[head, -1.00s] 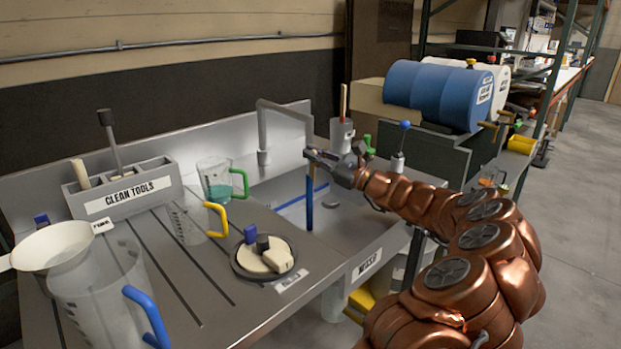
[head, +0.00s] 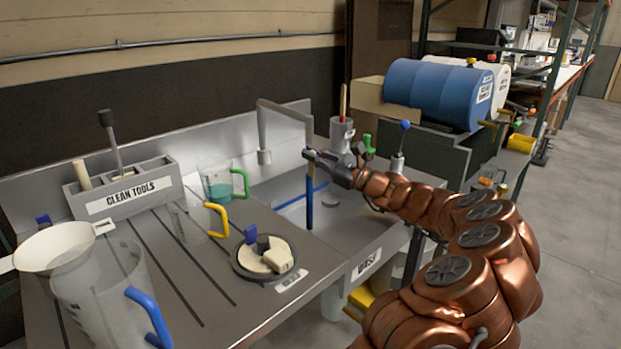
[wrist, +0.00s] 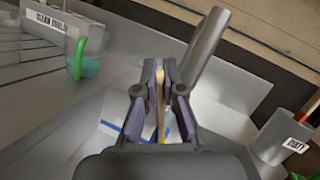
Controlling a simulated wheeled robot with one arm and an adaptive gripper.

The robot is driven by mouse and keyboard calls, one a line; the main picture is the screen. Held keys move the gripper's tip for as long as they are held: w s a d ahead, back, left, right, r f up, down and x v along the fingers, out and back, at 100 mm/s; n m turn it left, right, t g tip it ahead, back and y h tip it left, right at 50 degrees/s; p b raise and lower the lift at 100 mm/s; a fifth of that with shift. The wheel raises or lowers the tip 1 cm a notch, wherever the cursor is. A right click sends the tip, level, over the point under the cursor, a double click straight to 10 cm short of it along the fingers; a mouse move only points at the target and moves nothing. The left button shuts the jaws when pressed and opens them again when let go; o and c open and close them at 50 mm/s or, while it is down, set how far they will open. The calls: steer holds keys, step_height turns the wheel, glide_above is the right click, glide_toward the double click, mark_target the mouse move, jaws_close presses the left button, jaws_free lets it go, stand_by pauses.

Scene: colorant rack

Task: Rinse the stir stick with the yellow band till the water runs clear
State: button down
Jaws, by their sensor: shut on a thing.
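My gripper (head: 318,155) is shut on an upright stir stick (head: 309,205), which hangs down over the sink basin (head: 345,212). Its lower part looks dark blue in the head view. In the wrist view, the stick (wrist: 160,92) looks pale wood between the fingertips (wrist: 160,75). I cannot make out a yellow band. The grey tap spout (head: 264,135) is left of the gripper and apart from the stick; it looms above the fingers in the wrist view (wrist: 205,45). I see no clear water stream.
A holder marked dirty (wrist: 285,140) stands behind the gripper with a wooden stick in it. A blue-knobbed lever (head: 400,145) is to the right.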

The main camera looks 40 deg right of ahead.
steer(key=shift+s+d, duration=0.1)
stand_by(0.3)
steer(key=shift+s+d+r+p, duration=0.1)
steer(key=shift+s+d+p, duration=0.15)
steer(key=shift+p, duration=0.2)
steer(key=shift+d, duration=0.1)
steer(key=shift+w+a, duration=0.15)
steer(key=shift+a, duration=0.05)
steer(key=shift+w+a, duration=0.2)
steer(key=shift+a, duration=0.1)
steer(key=shift+s+d, duration=0.1)
steer(key=shift+d, duration=0.05)
